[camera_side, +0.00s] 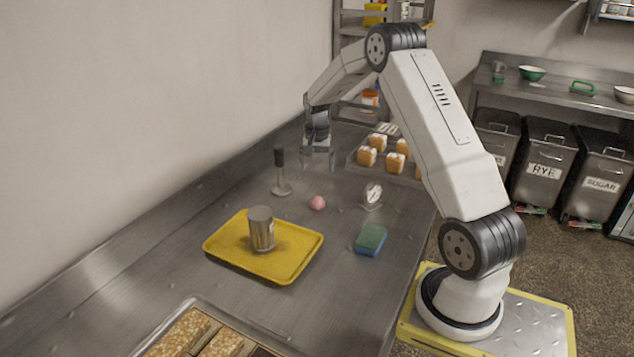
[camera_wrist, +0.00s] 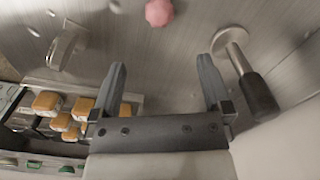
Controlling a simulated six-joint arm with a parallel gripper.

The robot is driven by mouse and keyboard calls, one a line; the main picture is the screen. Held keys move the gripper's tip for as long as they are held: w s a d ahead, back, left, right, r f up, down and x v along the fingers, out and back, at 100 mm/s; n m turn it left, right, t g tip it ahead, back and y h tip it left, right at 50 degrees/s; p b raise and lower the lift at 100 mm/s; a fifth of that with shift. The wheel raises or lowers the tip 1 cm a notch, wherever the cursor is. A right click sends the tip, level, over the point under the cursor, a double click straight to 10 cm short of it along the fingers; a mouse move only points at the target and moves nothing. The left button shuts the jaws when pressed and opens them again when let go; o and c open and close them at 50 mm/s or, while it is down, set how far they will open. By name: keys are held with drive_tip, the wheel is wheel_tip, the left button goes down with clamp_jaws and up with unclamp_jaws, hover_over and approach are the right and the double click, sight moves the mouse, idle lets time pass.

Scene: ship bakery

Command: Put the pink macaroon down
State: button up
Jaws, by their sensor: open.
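The pink macaroon (camera_side: 317,202) rests on the steel counter, to the right of the black-handled tool and behind the yellow tray. It also shows at the top edge of the wrist view (camera_wrist: 159,12), partly cut off by the frame. My gripper (camera_side: 318,160) is above the counter, higher than the macaroon and apart from it.
A black-handled tool (camera_side: 280,183) stands upright on a round base. Bare counter surrounds the macaroon.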

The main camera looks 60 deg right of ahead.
drive_tip(key=s+a+r+n+t, duration=0.1)
drive_tip(key=s+a+r+n, duration=0.3)
drive_tip(key=a, duration=0.8)
drive_tip(key=s+a+f+n+t, duration=0.15)
drive_tip(key=a+n, duration=0.35)
drive_tip(key=a, duration=0.8)
drive_tip(key=s+a+n, duration=0.4)
drive_tip(key=s+a, duration=0.3)
drive_tip(key=s, duration=0.2)
drive_tip(key=shift+n, duration=0.3)
drive_tip(key=shift+f, duration=0.1)
